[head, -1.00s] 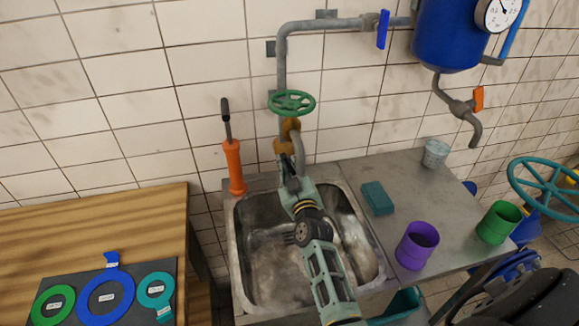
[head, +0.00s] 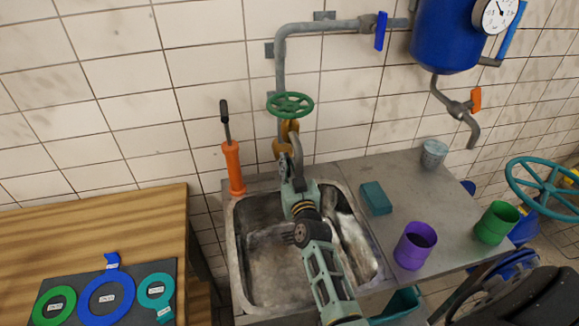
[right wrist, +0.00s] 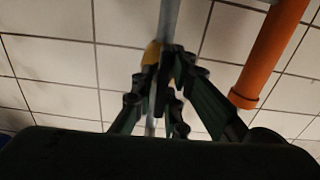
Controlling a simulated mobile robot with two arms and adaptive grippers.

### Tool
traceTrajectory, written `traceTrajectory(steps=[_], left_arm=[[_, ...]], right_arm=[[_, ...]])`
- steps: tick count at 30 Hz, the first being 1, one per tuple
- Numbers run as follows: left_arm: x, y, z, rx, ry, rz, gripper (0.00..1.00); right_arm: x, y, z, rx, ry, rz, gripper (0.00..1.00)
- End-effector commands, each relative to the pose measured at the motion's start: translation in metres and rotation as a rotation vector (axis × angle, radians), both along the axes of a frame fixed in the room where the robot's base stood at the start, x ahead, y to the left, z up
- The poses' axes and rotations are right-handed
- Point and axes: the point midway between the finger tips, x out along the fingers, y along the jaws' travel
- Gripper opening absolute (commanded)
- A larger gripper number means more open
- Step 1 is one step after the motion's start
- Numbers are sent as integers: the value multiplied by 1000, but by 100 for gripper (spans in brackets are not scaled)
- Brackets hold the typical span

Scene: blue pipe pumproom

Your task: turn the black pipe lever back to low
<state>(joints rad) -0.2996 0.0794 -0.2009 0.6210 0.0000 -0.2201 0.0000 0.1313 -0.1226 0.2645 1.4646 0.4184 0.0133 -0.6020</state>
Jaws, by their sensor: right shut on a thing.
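A grey pipe (head: 280,75) runs down the tiled wall to a yellow-brown valve body (head: 282,147) below a green handwheel (head: 291,104). My right gripper (head: 288,167) reaches over the sink to the pipe just below this valve body. In the right wrist view its dark fingers (right wrist: 166,90) are closed in at the pipe, with the yellow valve part (right wrist: 151,54) right by the fingertips. My left gripper is not in view.
An orange hand pump (head: 234,168) stands close left of the gripper. The metal sink (head: 262,262) lies below. A teal block (head: 376,198), purple cup (head: 415,246) and green cup (head: 497,223) stand on the counter to the right. A wooden table (head: 110,220) is at left.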

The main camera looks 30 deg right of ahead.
Motion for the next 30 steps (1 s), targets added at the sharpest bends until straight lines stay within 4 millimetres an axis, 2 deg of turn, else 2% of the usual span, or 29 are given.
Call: traceTrajectory(steps=[4, 5, 9, 20, 30], left_arm=[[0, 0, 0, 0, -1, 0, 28], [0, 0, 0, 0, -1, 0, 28], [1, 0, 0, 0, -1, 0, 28], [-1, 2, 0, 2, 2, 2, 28], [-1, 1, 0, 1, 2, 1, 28]], right_arm=[[0, 4, -2, 1, 5, 7, 0], [0, 4, -2, 1, 5, 7, 16], [0, 3, -2, 0, 5, 6, 28], [-3, 3, -1, -2, 4, 3, 28], [-54, 17, -2, -1, 7, 4, 28]])
